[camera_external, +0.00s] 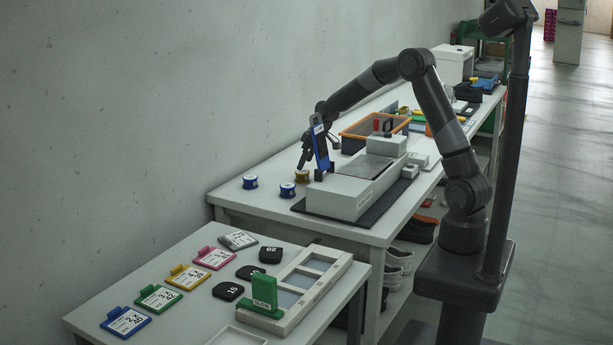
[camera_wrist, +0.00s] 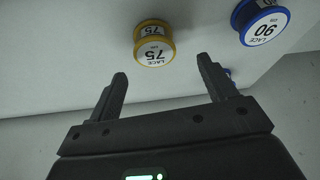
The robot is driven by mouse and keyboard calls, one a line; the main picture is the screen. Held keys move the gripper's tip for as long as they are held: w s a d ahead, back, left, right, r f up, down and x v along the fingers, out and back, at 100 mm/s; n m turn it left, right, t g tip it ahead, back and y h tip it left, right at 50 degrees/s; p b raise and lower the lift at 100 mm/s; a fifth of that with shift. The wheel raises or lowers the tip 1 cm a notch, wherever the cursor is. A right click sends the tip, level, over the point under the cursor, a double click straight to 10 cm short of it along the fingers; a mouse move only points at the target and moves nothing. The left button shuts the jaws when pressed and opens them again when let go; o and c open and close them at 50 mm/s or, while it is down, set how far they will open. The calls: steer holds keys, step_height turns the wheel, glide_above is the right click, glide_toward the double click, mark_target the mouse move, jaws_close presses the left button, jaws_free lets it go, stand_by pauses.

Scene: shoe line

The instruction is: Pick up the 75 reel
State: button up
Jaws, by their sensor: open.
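The 75 reel (camera_wrist: 153,50) is yellow with a white label reading LACE 75. In the wrist view it lies beyond my open fingertips, roughly midway between them and a little to the left. My gripper (camera_wrist: 162,70) is open with nothing between its fingers. In the external view the yellow reel (camera_external: 301,177) stands on the white bench, close below my gripper (camera_external: 310,167). The fingers appear to be above the reel and apart from it.
A blue reel marked LACE 90 (camera_wrist: 262,24) is right of the yellow one. Another blue reel (camera_wrist: 229,74) is partly hidden by my right finger. A grey-white machine (camera_external: 338,197) on a dark mat stands beside the reels. An orange-rimmed bin (camera_external: 352,137) is behind.

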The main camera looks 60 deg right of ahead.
mark_target(302, 171)
steer(key=shift+s+d+x, duration=0.1)
steer(key=shift+d+x, duration=0.1)
steer(key=shift+x, duration=1.35)
steer(key=shift+s+d+x, duration=0.1)
steer(key=shift+d+x, duration=0.05)
steer(key=shift+x, duration=1.4)
steer(key=shift+c, duration=0.3)
steer(key=c, duration=1)
